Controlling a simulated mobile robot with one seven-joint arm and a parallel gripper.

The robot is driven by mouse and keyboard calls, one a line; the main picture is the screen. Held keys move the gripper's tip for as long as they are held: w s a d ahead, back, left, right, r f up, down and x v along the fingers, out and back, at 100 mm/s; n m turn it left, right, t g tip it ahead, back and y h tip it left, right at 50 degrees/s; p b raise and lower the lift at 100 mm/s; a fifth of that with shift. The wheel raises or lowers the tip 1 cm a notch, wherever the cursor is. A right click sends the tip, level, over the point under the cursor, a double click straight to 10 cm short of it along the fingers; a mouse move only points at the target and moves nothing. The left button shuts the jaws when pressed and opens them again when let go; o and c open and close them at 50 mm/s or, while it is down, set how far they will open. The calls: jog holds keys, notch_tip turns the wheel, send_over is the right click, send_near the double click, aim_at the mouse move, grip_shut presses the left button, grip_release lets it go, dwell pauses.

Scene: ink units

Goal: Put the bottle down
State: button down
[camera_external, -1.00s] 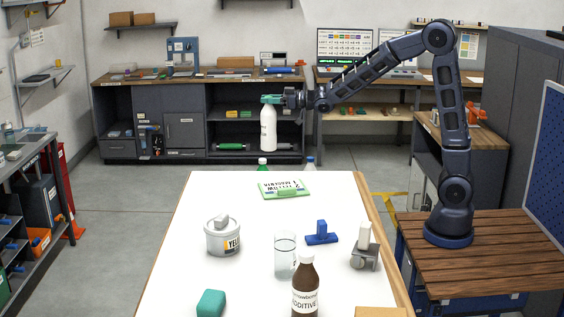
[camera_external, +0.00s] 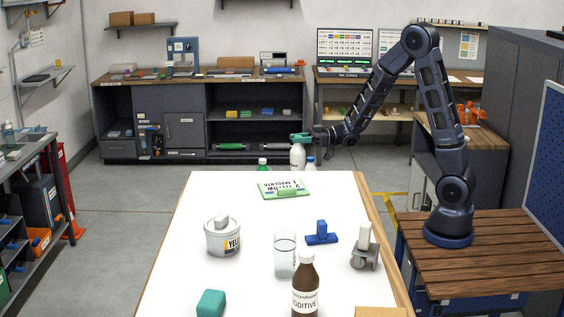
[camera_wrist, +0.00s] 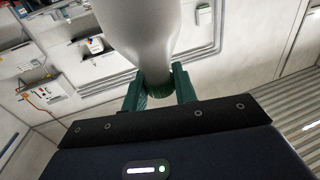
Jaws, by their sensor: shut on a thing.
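The white bottle (camera_external: 298,157) is upright just beyond the far edge of the white table (camera_external: 215,190). My gripper (camera_external: 301,138) is shut on its neck from the right. In the wrist view the pale bottle body (camera_wrist: 148,35) fills the top middle, and the green fingers close around its narrow neck (camera_wrist: 158,86). The bottle's base is hidden behind the table's far edge, so I cannot tell whether it touches anything.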

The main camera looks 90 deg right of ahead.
aim_at(298, 162)
jog(key=shift+f, duration=7.25)
jog(key=c, duration=1.1)
grip_release()
